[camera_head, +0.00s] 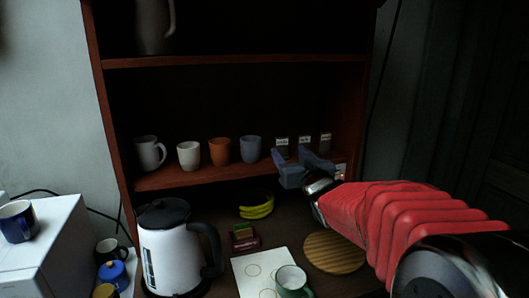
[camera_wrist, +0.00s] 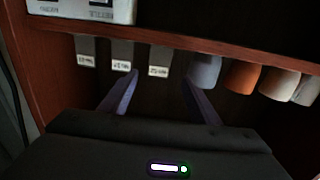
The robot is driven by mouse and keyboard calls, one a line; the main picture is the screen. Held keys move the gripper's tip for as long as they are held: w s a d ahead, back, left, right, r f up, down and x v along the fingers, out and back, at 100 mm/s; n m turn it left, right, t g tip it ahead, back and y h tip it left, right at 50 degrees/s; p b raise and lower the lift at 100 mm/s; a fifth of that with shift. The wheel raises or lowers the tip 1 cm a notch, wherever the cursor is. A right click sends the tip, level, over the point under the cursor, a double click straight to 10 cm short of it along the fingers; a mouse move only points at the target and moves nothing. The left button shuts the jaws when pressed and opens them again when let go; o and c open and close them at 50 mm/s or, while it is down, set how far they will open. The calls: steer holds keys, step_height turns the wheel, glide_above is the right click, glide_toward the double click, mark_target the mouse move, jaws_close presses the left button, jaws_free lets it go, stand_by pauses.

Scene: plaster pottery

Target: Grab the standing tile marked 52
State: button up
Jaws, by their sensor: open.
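Three dark standing tiles with pale labels stand in a row on the shelf: a left tile (camera_head: 282,147), a middle tile (camera_head: 304,148) and a right tile (camera_head: 325,143). I cannot read which is marked 52. My gripper (camera_head: 297,158) is open and empty in front of the row, its blue-grey fingers apart. The wrist view is upside down. There the tile nearest the blue cup (camera_wrist: 159,60) lies in line with the gap between my fingertips (camera_wrist: 160,82); the middle tile (camera_wrist: 122,55) is beside one fingertip and the third tile (camera_wrist: 86,51) is farther left.
A blue-grey cup (camera_head: 250,149), an orange cup (camera_head: 219,152), a white cup (camera_head: 189,155) and a grey mug (camera_head: 149,153) share the shelf (camera_head: 215,176). Below are a kettle (camera_head: 170,255), a green mug (camera_head: 291,281) and a round wooden board (camera_head: 334,252).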

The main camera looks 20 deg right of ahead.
mark_target(282, 143)
steer(key=shift+w+d, duration=0.1)
steer(key=shift+w, duration=1.75)
steer(key=shift+w+d+r, duration=0.1)
steer(key=shift+w+d, duration=0.05)
steer(key=shift+w, duration=1.15)
steer(key=shift+w+d, duration=0.1)
steer(key=shift+w, duration=1.2)
steer(key=shift+c, duration=0.2)
steer(key=c, duration=1.1)
